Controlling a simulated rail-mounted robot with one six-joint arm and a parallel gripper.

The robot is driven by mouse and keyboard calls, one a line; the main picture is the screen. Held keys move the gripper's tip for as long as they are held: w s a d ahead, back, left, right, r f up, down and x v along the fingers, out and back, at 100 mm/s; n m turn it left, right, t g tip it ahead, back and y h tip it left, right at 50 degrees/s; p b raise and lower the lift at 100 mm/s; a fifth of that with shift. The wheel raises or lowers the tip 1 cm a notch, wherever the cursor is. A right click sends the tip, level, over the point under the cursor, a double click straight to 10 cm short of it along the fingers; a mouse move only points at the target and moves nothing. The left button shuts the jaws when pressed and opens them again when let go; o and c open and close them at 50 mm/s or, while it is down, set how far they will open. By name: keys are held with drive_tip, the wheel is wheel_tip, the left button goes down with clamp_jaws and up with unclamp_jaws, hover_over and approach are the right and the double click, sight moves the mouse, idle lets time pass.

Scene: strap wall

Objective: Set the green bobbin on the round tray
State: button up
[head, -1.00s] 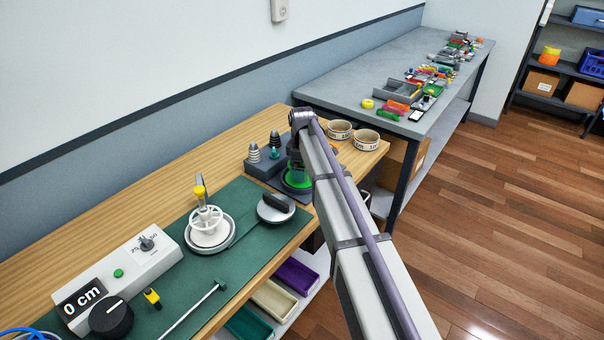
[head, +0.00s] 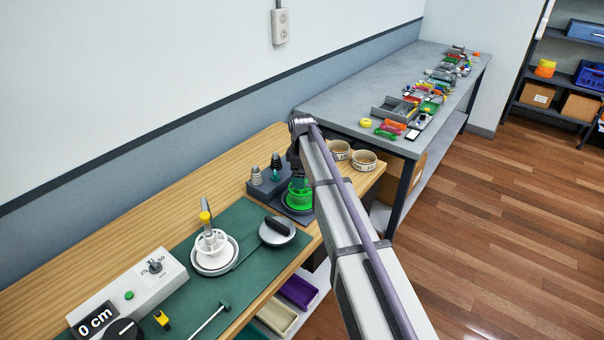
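A pale round dish (head: 232,266) on the green mat carries a white bobbin (head: 211,244) with a yellow-topped post. I cannot tell for certain which round piece is the tray.
A round grey disc with a black handle (head: 278,230) lies right of the white bobbin. A grey block (head: 262,188) with cone-shaped pieces stands beside the green bobbin. Two round bowls (head: 363,160) are behind. A control box (head: 135,287) is at lower left.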

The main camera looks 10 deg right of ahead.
wheel_tip(320, 180, up, 6)
drive_tip(key=p, duration=0.3)
drive_tip(key=shift+f, duration=0.25)
drive_tip(key=s+m, duration=1.3)
drive_tip(key=s, duration=1.9)
drive_tip(key=shift+f, duration=0.15)
drive_tip(key=shift+a, duration=0.1)
drive_tip(key=shift+c, duration=0.2)
